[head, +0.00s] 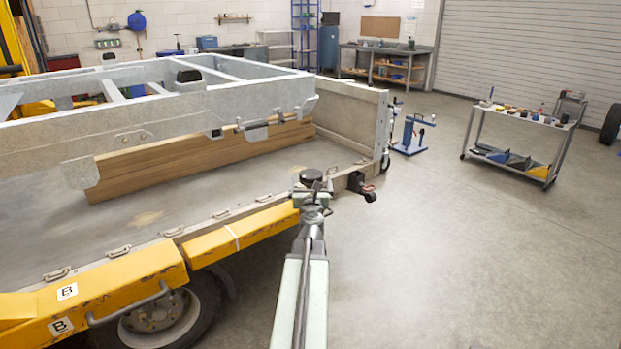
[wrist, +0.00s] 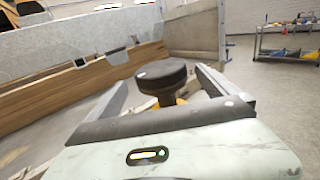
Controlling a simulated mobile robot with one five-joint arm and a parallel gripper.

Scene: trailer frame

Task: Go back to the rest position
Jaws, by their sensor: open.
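My gripper (head: 314,192) reaches out over the yellow near edge of the trailer (head: 150,208) in the head view. In the wrist view my gripper (wrist: 162,74) is open, with one finger on each side of a black round knob (wrist: 160,72). Gaps show between the knob and both fingers. The knob stands on a dark stem, with a bit of yellow below it. In the head view the black knob (head: 311,176) shows just beyond my gripper, by the trailer's edge. What its stem stands on is hidden.
A galvanized frame (head: 160,118) with a wooden board (head: 200,157) stands on the trailer bed. The trailer's wheel (head: 160,315) is at lower left. A blue stand (head: 410,135) and a tool cart (head: 518,138) stand beyond.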

